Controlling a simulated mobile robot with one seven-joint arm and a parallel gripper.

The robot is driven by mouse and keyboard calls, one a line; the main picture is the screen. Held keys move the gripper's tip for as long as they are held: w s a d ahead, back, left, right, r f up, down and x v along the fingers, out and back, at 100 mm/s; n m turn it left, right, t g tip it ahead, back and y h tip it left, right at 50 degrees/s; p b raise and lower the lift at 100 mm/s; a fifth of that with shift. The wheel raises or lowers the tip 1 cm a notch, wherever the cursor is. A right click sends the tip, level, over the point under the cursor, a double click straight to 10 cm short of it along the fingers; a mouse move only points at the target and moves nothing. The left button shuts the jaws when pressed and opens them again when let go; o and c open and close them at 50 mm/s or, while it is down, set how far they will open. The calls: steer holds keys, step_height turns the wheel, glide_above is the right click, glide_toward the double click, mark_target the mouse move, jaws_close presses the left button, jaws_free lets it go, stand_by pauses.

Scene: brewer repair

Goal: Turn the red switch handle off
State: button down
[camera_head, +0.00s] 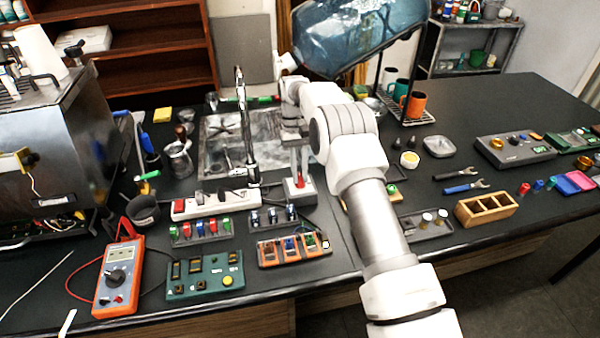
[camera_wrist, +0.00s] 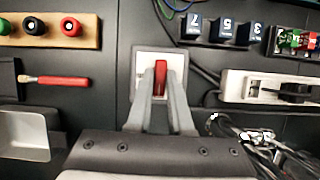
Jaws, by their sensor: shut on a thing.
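The red switch handle (camera_wrist: 160,78) stands out from a pale switch box (camera_wrist: 141,66) in the middle of the wrist view. My gripper (camera_wrist: 161,88) reaches in from below with one grey finger on each side of the handle, shut on it. In the head view my gripper (camera_head: 299,163) points down at the switch box (camera_head: 300,195) on the black counter. Only a little of the red handle (camera_head: 300,183) shows there between the fingers. Whether the switch is on or off I cannot tell.
A white power strip (camera_head: 202,204) and a rack of dark numbered blocks (camera_head: 273,215) lie close left of the switch box. The tall faucet (camera_head: 243,130) rises near my wrist. Cables (camera_wrist: 265,145) lie beside the box. A multimeter (camera_head: 118,277) lies front left.

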mark_target(300, 176)
stand_by(0.4)
steer(key=c, duration=0.8)
jaws_free()
steer(key=shift+v, duration=2.35)
steer(key=shift+w+a+r+p, duration=0.1)
steer(key=shift+w+r+p, duration=0.05)
steer(key=shift+r+p, duration=0.4)
steer(key=p+v, duration=0.1)
steer(key=p, duration=0.2)
steer(key=shift+w+r+p, duration=0.15)
steer(key=shift+r+p, duration=0.15)
steer(key=shift+r, duration=0.05)
steer(key=shift+r, duration=0.1)
